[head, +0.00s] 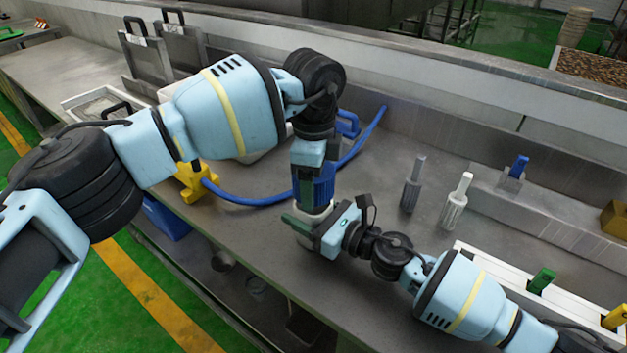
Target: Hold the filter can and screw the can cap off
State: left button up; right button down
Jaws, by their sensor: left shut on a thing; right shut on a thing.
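The filter can stands upright on the metal counter near its front edge, mostly hidden by my grippers. A blue ribbed part (323,188), which looks like the can cap, shows between the fingers of my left gripper (314,183). My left gripper points straight down from above and is shut on that part. A pale band of the filter can (317,209) shows just below it. My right gripper (312,228) reaches in from the lower right and is shut around the can's lower part. I cannot tell whether the cap and can are apart.
A blue hose (240,203) curves behind my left arm from a yellow fitting (197,181). A grey bottle-like tool (412,185) and a white one (456,202) stand to the right. A white tray (490,262) with coloured handles lies at the right. Counter between is clear.

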pick_arm(q)
jog(key=shift+r, duration=2)
pick_arm(e)
jog(key=shift+c, duration=1.4)
grip_release()
pick_arm(q)
jog(key=shift+f+b, duration=0.3)
jog(key=shift+f, duration=0.5)
pick_arm(e)
send_over(354, 261)
jog(key=x, duration=0.2)
jog(key=shift+s+d+f, duration=0.1)
jog(key=shift+d+f, duration=0.05)
pick_arm(q)
jog(key=shift+f, duration=0.25)
pick_arm(e)
jog(key=shift+v, duration=0.8)
